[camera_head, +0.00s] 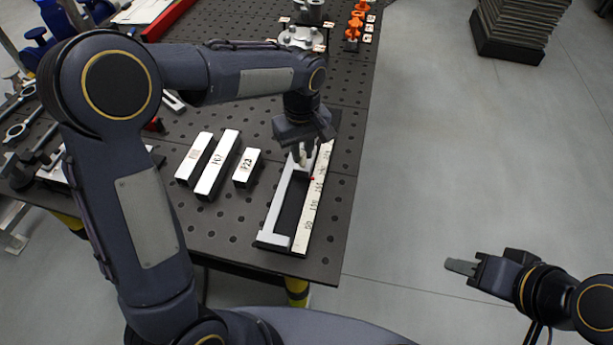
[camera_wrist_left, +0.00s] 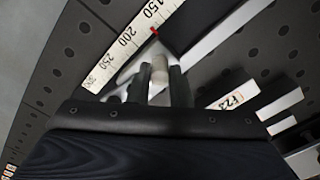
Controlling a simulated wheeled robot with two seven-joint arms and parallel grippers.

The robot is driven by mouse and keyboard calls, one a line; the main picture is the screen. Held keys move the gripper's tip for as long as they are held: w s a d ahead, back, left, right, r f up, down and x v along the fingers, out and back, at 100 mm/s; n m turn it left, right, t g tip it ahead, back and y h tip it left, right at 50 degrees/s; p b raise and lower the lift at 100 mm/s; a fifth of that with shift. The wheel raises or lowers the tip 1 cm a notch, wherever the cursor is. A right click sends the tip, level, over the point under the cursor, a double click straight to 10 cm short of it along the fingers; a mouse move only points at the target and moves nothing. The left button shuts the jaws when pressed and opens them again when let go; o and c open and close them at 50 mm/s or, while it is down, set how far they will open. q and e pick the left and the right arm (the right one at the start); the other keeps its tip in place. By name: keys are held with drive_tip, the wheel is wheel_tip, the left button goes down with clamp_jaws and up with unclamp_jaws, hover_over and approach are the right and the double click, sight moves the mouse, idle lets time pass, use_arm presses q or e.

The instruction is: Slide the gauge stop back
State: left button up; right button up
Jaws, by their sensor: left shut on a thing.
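The length gauge (camera_head: 272,238) lies along the right edge of the dark perforated table. It has a white rail and a numbered scale strip (camera_head: 311,207); the scale also shows in the left wrist view (camera_wrist_left: 127,38). A red pointer (camera_wrist_left: 154,30) meets the scale between the 150 and 200 marks. My left gripper (camera_head: 304,155) is over the gauge's far part. In the left wrist view its fingers (camera_wrist_left: 160,88) are shut on the pale upright knob (camera_wrist_left: 160,68) of the gauge stop. My right gripper (camera_head: 462,267) is over the floor, clear of the table; its finger gap is hidden.
Three white-topped blocks (camera_head: 217,166) stand left of the gauge, one marked P23 (camera_head: 246,167). Orange parts (camera_head: 355,22) and a pale round fixture (camera_head: 300,37) stand at the table's far end. Dark stacked sheets (camera_head: 515,27) stand on the floor.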

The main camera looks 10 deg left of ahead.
use_arm(q)
drive_tip(key=shift+w, duration=0.7)
drive_tip(key=shift+w+r+p, duration=0.1)
drive_tip(key=shift+w+p, duration=0.65)
drive_tip(key=shift+w, duration=0.25)
drive_tip(key=o, duration=1.1)
drive_tip(key=shift+c, duration=0.2)
wheel_tip(320, 180, up, 7)
drive_tip(key=p, duration=0.5)
